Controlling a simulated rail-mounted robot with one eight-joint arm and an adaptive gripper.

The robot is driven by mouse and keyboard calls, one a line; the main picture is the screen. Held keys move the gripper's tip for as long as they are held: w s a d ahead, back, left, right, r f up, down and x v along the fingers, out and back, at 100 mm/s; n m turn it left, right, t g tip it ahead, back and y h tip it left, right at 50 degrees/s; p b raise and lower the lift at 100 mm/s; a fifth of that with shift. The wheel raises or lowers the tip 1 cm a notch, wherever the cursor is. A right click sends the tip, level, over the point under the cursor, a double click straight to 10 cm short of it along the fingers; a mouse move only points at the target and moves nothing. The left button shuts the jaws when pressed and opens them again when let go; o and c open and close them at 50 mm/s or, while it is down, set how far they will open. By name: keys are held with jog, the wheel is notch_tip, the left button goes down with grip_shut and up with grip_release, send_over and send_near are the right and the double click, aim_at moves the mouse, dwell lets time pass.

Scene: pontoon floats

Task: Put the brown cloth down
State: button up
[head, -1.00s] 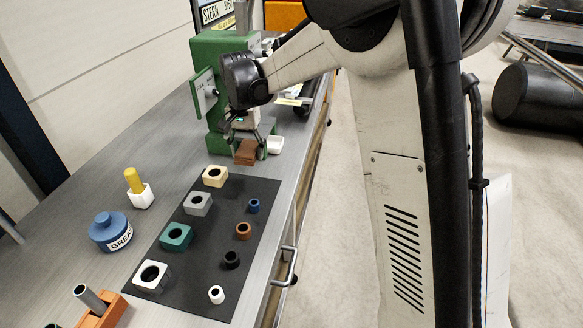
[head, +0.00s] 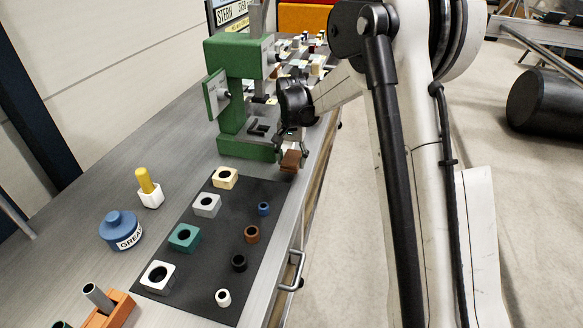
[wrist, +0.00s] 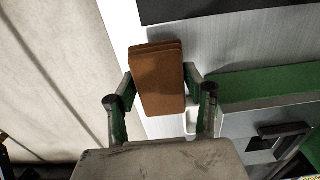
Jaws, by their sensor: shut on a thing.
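The brown cloth (head: 290,161) is a small folded stack. My gripper (head: 290,148) is shut on it, and it hangs below the fingers near the bench's right edge, just past the far end of the dark mat. In the wrist view the brown cloth (wrist: 159,80) sits between the two fingers, with the metal bench top and a pale edge strip behind it. Its shadow falls on the bench beside it, so it looks held above the surface. The exact height cannot be told.
A green press (head: 240,100) stands behind and left of my gripper. The dark mat (head: 215,235) holds blocks with holes and several small rings.

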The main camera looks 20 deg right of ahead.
jog(key=shift+f, duration=1.65)
jog(key=shift+f, duration=0.25)
jog(key=o, duration=1.2)
jog(key=shift+r, duration=0.1)
